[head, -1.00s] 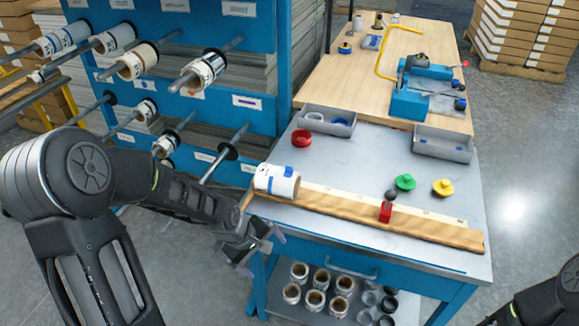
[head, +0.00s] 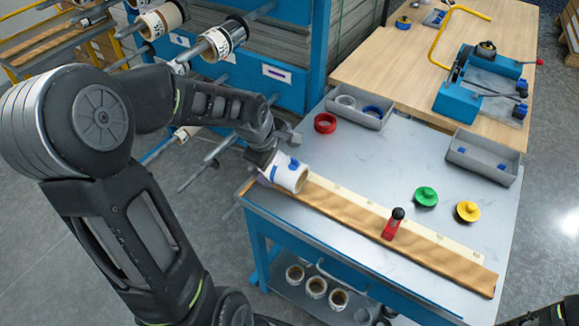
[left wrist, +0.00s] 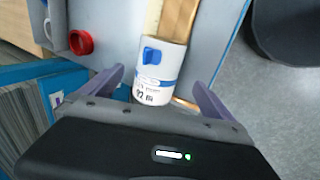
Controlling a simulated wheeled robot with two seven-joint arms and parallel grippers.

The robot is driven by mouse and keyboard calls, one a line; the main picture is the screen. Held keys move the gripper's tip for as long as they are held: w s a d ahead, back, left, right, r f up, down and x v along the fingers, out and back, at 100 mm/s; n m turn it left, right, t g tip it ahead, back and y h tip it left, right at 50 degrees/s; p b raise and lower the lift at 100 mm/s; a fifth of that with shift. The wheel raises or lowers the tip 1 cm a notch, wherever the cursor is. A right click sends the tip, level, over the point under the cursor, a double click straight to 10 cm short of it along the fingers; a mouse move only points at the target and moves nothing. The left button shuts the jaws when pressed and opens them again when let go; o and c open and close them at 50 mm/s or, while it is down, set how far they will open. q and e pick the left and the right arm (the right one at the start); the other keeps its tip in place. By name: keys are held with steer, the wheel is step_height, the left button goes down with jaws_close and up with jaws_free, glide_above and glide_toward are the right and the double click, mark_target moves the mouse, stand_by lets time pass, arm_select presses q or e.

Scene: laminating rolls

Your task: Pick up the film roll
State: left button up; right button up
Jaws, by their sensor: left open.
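The film roll (head: 290,175) is white with blue tape and lies on the left end of the grey workbench, by the wooden board. In the left wrist view the film roll (left wrist: 160,68) shows printed text on its near part and a blue tab on top. My left gripper (head: 268,172) is at the roll's left end in the head view; its fingers are partly hidden there. In the left wrist view the open fingers (left wrist: 157,82) stand on either side of the roll's near end, with a gap on both sides.
A wooden board (head: 400,232) with a red-handled tool (head: 393,224) runs along the bench front. A red ring (head: 325,123), grey trays (head: 483,157), and green (head: 426,197) and yellow (head: 467,211) pieces lie farther back. The roll rack (head: 283,75) stands behind my left arm.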

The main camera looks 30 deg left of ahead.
mark_target(284, 168)
arm_select(q)
steer(key=shift+f, duration=0.1)
steer(key=shift+x, duration=1.25)
steer(key=shift+w, duration=0.1)
steer(key=shift+p+x, duration=0.55)
steer(key=shift+x, duration=2.05)
steer(key=shift+w, duration=0.1)
steer(key=c, duration=1.8)
